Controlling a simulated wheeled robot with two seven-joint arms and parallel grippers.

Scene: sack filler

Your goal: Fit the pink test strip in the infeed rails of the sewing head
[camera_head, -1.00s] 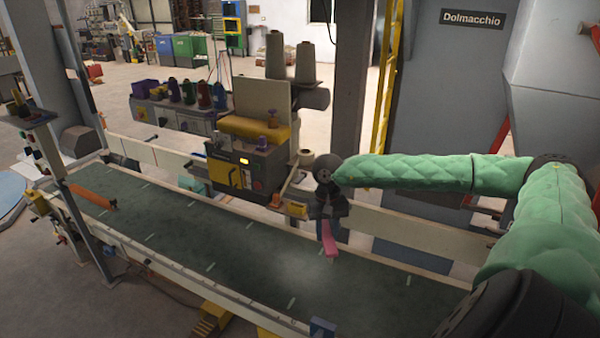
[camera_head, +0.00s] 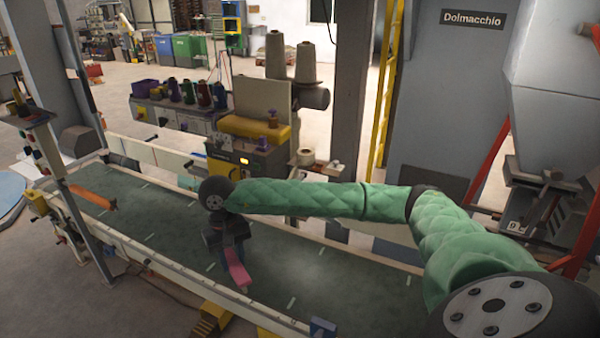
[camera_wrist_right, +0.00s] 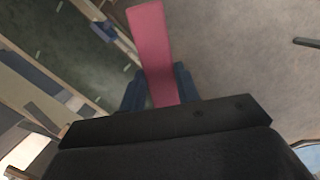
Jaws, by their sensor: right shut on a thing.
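The pink test strip (camera_head: 237,269) is held in my right gripper (camera_head: 228,252), above the green conveyor belt in the head view. It points down and toward the front. In the right wrist view the strip (camera_wrist_right: 151,45) stands out from between the two dark blue fingers (camera_wrist_right: 157,90), which are shut on it. The sewing head (camera_head: 240,155) stands at the belt's far side, partly hidden behind my right arm. I cannot make out its infeed rails, as the arm covers that area. My left gripper is not in view.
The belt (camera_head: 320,270) runs between pale side rails, with an orange bar (camera_head: 93,193) lying across its left end. A grey post (camera_head: 350,90) and yellow ladder (camera_head: 384,90) stand behind. A blue block (camera_head: 322,327) sits on the near rail.

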